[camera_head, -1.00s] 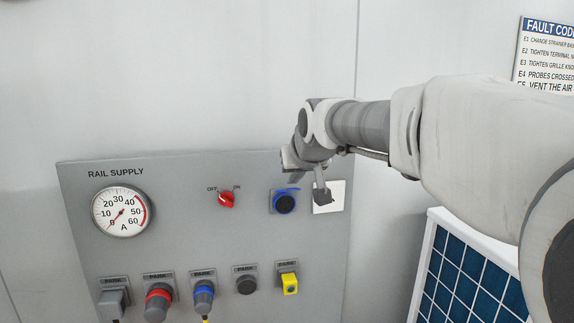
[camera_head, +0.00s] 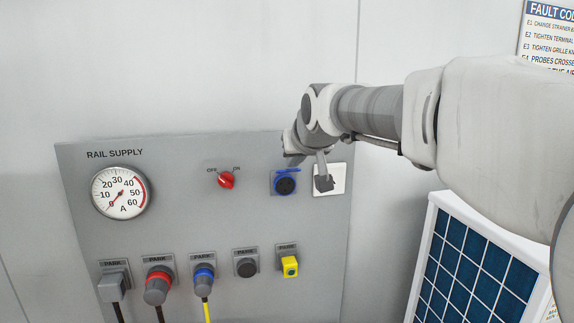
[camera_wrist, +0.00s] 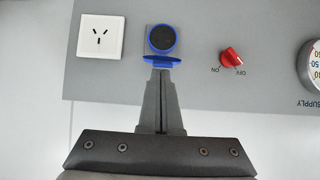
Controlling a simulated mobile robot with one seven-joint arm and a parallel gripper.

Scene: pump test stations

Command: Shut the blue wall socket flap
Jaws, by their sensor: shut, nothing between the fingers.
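The blue wall socket (camera_head: 285,186) is on the grey panel, a dark round face with a blue rim. It also shows in the wrist view (camera_wrist: 162,38), which looks upside down. Its blue flap (camera_wrist: 162,60) stands open, sticking out from the socket's upper edge; in the head view it is a thin blue strip (camera_head: 287,171). My gripper (camera_wrist: 161,72) is shut and empty, its fingertips close against the flap's outer side. I cannot tell whether they touch it. In the head view the fingers are partly hidden by my wrist.
A white socket (camera_wrist: 101,38) is beside the blue one, and a red OFF/ON switch (camera_head: 226,180) on the other side. A gauge (camera_head: 120,193) is further left. Several parked plugs and a yellow part (camera_head: 290,267) line the lower panel. A solar panel (camera_head: 470,265) stands at right.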

